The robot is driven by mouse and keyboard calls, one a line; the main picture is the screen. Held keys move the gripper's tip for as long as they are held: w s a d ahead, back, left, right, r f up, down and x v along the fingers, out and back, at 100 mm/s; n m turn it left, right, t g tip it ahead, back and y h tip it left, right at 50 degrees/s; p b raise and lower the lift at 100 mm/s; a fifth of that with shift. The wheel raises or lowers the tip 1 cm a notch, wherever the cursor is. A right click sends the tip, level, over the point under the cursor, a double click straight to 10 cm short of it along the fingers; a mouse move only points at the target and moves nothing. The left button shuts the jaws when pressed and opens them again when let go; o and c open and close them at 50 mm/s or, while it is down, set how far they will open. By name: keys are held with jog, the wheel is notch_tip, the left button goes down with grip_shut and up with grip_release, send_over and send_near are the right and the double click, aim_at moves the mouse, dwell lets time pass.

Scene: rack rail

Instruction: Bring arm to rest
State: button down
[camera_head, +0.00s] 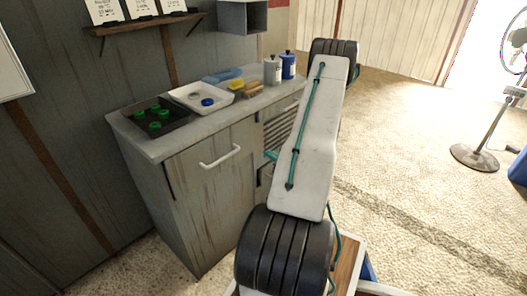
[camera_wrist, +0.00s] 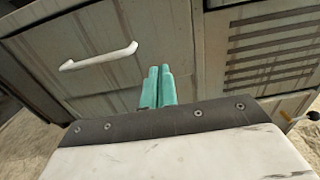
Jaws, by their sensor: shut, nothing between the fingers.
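My gripper shows in the wrist view as two teal fingers (camera_wrist: 158,87) side by side with no clear gap. They are shut and hold nothing. They point toward the grey wooden cabinet front, just right of its white handle (camera_wrist: 98,57). In the head view my white arm link stretches up and away from the bottom middle, in front of the right part of the cabinet (camera_head: 210,175). The gripper is mostly hidden behind the arm there; only a small teal bit shows at its left edge.
A black tray with green-capped items (camera_head: 178,126), a white tray (camera_head: 224,102), a sponge-like block and two bottles stand on the worktop (camera_head: 150,148). A wall shelf and a grey box hang above. A fan stand (camera_head: 475,157) is at right; carpet between is clear.

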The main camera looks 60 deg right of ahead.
jog(key=shift+s+a, duration=0.1)
jog(key=shift+s, duration=0.3)
